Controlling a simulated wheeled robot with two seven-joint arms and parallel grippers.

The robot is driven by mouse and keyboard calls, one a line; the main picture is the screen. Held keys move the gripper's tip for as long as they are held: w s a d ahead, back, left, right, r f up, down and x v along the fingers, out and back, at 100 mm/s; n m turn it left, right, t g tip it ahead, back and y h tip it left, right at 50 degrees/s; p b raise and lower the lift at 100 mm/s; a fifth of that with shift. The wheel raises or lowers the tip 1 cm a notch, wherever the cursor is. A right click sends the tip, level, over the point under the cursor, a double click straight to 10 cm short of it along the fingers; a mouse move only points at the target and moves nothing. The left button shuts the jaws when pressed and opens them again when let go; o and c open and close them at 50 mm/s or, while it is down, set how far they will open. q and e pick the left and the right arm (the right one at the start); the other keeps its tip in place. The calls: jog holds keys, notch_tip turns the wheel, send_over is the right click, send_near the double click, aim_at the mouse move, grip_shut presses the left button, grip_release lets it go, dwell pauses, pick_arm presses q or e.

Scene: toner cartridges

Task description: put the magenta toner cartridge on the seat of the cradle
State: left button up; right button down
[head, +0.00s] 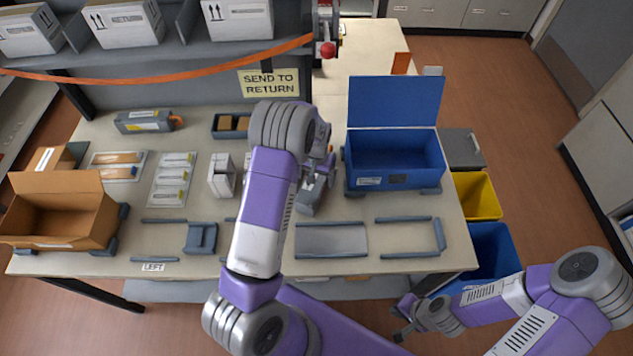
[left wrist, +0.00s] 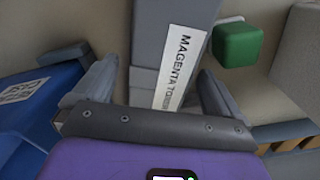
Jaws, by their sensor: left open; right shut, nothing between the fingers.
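The magenta toner cartridge (left wrist: 147,85) is a grey body with a white label reading "MAGENTA TONER" in the left wrist view. My left gripper (left wrist: 158,90) is open, with one finger on each side of the cartridge. In the head view my left gripper (head: 318,170) is partly hidden by its own arm, and a grey part of the cartridge (head: 307,204) shows below it. A small grey-blue holder (head: 201,238) that looks like the cradle stands on the table at the left front. My right gripper (head: 404,322) is shut and empty, low beyond the table's front edge.
A blue open-lidded box (head: 395,168) stands right of my left gripper. A green block (left wrist: 237,45) is beside the cartridge. An open cardboard box (head: 60,225) is at the left. Another grey cartridge (head: 143,121) lies at the back. A flat grey tray (head: 331,240) lies in front.

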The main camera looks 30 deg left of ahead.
pick_arm(q)
notch_tip(320, 180, down, 2)
jog(key=shift+f, duration=0.2)
jog(key=shift+r, duration=0.1)
jog(key=c, duration=1.7)
notch_tip(320, 180, up, 10)
jog(key=shift+s, duration=0.1)
